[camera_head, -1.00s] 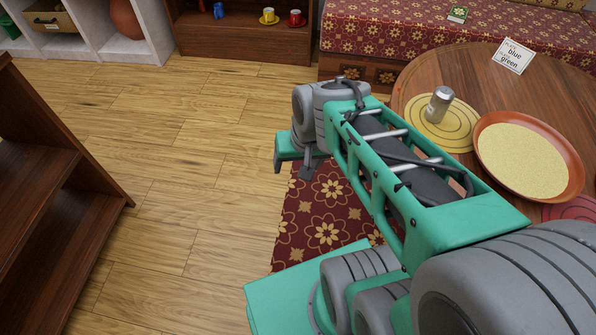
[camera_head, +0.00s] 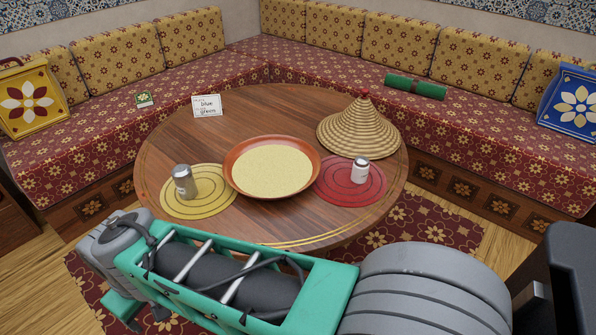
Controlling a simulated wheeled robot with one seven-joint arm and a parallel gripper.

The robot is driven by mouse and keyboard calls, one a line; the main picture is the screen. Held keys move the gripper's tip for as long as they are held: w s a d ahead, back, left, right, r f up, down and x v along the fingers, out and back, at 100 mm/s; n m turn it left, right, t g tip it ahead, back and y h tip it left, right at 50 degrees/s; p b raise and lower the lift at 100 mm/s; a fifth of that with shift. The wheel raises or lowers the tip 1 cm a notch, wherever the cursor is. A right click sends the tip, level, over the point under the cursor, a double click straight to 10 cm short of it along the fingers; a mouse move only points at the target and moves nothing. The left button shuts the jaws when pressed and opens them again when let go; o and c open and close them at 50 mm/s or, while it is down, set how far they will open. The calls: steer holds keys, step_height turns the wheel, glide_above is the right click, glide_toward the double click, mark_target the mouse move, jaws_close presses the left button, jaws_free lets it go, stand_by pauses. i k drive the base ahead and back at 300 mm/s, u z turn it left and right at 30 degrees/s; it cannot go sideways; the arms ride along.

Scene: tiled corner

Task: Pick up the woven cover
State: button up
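The woven cover (camera_head: 358,128) is a straw-coloured cone with a red tip. It stands upright on the right back part of the round wooden table (camera_head: 190,140). My arm crosses the bottom of the view in front of the table, well apart from the cover. At its left end a small part, perhaps my gripper (camera_head: 140,318), shows low beside the table. Its fingers cannot be made out.
A shallow dish (camera_head: 272,168) of grain sits mid-table. A card (camera_head: 207,106) stands behind. Cushioned benches (camera_head: 480,140) enclose the table's far sides.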

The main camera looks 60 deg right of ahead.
mark_target(359, 129)
steer(key=u, duration=1.9)
steer(key=k, duration=1.9)
steer(key=z, duration=0.35)
